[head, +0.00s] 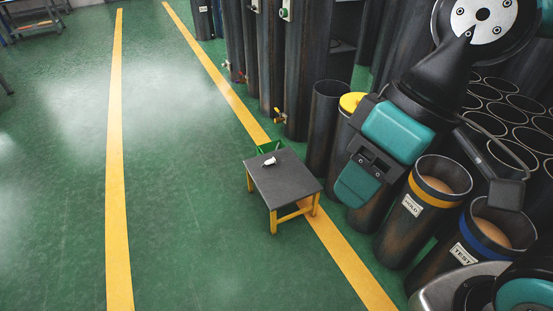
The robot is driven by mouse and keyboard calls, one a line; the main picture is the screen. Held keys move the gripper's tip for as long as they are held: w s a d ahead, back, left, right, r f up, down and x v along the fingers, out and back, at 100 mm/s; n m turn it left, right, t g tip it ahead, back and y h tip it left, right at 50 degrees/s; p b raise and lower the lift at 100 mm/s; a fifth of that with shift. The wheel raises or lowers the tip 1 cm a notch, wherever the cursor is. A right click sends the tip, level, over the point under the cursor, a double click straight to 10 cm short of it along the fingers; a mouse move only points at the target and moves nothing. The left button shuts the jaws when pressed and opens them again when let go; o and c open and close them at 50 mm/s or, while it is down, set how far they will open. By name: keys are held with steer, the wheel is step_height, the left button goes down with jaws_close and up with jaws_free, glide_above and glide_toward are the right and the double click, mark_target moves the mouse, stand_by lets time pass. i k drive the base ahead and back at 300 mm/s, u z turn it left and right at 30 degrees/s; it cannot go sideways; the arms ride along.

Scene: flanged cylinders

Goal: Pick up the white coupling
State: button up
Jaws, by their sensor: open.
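The white coupling (269,161) is a small pale piece on the dark top of a low table (285,183) with yellow legs. It lies near the table's far edge, left of the middle of the top. My gripper (354,183), teal and dark grey, hangs from my arm at the right. It is apart from the coupling, to its right, and holds nothing that I can see. Its fingertips are hard to make out at this angle.
Dark cylinders stand along the right, one labelled HOLD (412,205) and one labelled TEST (461,254). A yellow-topped cylinder (351,101) stands behind the table. Green floor (190,200) is clear at the left.

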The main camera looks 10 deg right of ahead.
mark_target(268, 162)
steer(key=u, duration=0.85)
steer(key=i, duration=1.4)
steer(key=u, duration=0.55)
steer(key=i, duration=1.2)
steer(key=z, duration=1.05)
steer(key=i, duration=0.95)
steer(key=z, duration=0.75)
